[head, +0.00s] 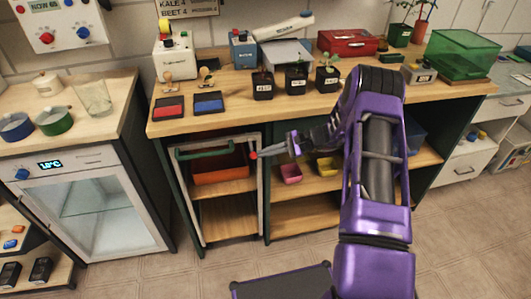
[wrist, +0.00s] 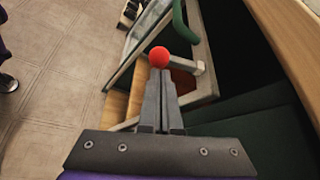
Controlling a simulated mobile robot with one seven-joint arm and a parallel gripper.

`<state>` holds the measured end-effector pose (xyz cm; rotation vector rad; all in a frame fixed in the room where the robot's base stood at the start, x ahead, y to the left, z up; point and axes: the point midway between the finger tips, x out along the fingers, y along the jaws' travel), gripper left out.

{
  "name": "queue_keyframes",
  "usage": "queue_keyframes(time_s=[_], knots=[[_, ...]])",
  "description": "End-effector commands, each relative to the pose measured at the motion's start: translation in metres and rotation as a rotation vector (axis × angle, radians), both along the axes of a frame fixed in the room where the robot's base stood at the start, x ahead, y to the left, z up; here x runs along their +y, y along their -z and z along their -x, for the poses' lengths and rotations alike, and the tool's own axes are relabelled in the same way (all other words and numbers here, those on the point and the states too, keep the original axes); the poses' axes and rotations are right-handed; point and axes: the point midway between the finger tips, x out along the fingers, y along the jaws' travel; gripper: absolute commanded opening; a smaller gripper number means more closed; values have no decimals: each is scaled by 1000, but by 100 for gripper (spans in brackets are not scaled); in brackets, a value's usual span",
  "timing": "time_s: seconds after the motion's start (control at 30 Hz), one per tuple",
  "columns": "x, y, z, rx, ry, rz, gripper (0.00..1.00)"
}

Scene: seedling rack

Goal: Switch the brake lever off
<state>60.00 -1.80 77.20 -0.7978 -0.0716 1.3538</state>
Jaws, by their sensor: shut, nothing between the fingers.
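The brake lever shows as a red ball knob (head: 253,156) at the right side of a pale-framed rack (head: 262,190) under the bench. In the wrist view the red knob (wrist: 159,57) sits just beyond my fingertips, with a short grey bar beside it running right to the frame. My gripper (head: 268,153) is shut with nothing in it, and its tips point at the knob. The closed fingers also show in the wrist view (wrist: 160,80). The tips look very close to the knob; I cannot tell whether they touch. The lever's shaft is mostly hidden.
The rack has a green handle (head: 205,151) and holds an orange bin (head: 220,168). Pink (head: 291,174) and yellow (head: 327,166) containers stand on the shelf to the right. Potted seedlings (head: 297,78) stand on the bench (head: 240,104) above. The tiled floor in front is mostly clear.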

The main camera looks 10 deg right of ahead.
Motion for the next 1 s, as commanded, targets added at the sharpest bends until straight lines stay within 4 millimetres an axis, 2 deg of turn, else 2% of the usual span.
queue_keyframes(time_s=[0.4,1.0], knots=[[2,-14,2,235,-4,-2,0],[3,-25,2,230,-5,-6,0]])
